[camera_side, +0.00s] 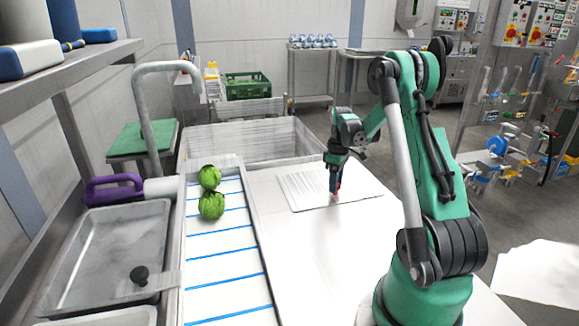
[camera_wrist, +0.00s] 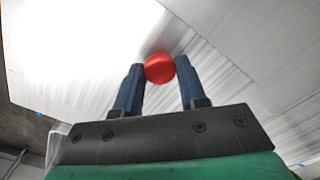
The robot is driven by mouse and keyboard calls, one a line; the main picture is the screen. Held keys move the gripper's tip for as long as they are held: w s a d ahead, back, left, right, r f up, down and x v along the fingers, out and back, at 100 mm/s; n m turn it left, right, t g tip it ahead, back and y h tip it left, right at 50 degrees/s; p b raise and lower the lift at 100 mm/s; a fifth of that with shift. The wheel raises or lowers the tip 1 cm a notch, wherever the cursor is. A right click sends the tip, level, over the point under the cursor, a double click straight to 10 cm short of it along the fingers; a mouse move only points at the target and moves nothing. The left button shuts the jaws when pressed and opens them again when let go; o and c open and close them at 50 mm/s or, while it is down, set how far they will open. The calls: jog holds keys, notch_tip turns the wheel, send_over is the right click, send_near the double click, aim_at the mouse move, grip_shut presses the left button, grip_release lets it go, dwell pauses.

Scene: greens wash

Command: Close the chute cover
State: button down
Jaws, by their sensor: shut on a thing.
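My gripper (camera_side: 334,192) is low over the pale worktop, its fingers pointing down. In the wrist view my gripper (camera_wrist: 160,78) has its two blue fingers on either side of a round red knob (camera_wrist: 159,67), shut on it. A little red also shows at the fingertips in the side view. A flat, pale ribbed panel (camera_side: 300,190) lies on the worktop under and to the left of the gripper; it looks like the chute cover. The fingers hide how the knob joins the panel, and I cannot tell how far the cover stands open.
Two green heads, one at the front (camera_side: 211,205), sit on a white belt (camera_side: 222,262) with blue bars to the left. A grey basin (camera_side: 250,142) stands behind the worktop. A tray (camera_side: 105,245) and purple-handled tool (camera_side: 113,188) are far left. The front worktop (camera_side: 310,260) is clear.

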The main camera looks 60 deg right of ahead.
jog(key=shift+w+d, duration=0.2)
jog(key=shift+c, duration=2.4)
grip_release()
jog(key=shift+r, duration=0.1)
jog(key=shift+r, duration=2.7)
jog(key=w+a+r+t+h, duration=0.1)
jog(key=w+a+r+t, duration=0.15)
jog(key=a, duration=0.55)
jog(key=w+a+r+t+h, duration=0.1)
jog(key=w+a+r, duration=0.25)
jog(key=a, duration=0.55)
jog(key=s+a+t+y, duration=0.1)
jog(key=s+a+t, duration=0.2)
jog(key=a, duration=1.1)
jog(key=shift+t+y, duration=0.35)
jog(key=shift+y, duration=0.05)
